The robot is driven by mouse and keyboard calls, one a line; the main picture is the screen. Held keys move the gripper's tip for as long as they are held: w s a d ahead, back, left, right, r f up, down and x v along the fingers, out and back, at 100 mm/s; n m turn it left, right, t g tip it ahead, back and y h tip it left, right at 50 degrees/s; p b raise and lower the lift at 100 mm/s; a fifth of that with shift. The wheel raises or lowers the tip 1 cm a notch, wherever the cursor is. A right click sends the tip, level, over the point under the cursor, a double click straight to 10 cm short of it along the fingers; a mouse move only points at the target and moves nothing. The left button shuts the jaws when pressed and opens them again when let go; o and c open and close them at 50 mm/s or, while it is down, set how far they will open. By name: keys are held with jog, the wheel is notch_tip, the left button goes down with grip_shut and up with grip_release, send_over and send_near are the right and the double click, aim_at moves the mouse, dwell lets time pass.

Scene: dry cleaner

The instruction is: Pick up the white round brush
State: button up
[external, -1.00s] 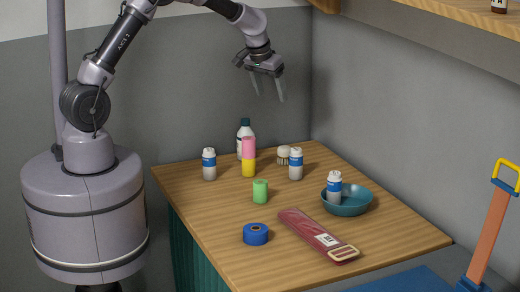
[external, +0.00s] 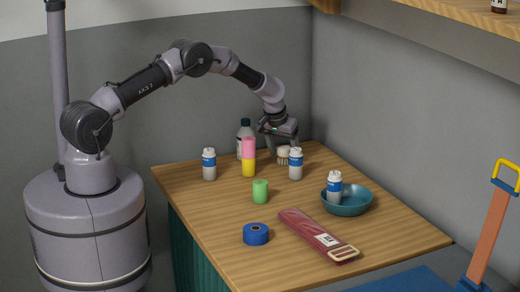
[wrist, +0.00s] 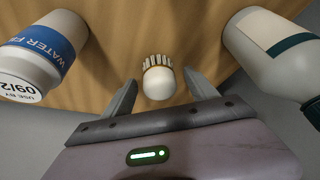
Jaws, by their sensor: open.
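The white round brush (external: 283,155) stands near the back corner of the wooden table, partly hidden behind a white-and-blue bottle in the external view. In the wrist view the brush (wrist: 158,82) shows a round white top and pale bristles, between and just beyond my fingertips. My gripper (external: 281,147) is over the back of the table, pointing down at the brush. In the wrist view my gripper (wrist: 160,88) is open, with one finger on each side of the brush and gaps between. Nothing is held.
A white-and-blue bottle (wrist: 38,52) and a larger bottle with a dark band (wrist: 268,50) flank the brush closely. A pink-and-yellow cylinder (external: 248,158) and another white-and-blue bottle (external: 209,165) stand to the left. A teal bowl (external: 352,208) is further forward.

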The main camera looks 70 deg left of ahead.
jog(key=shift+w+f, duration=0.15)
jog(key=shift+f, duration=0.2)
jog(key=shift+r, duration=0.15)
jog(key=c, duration=1.5)
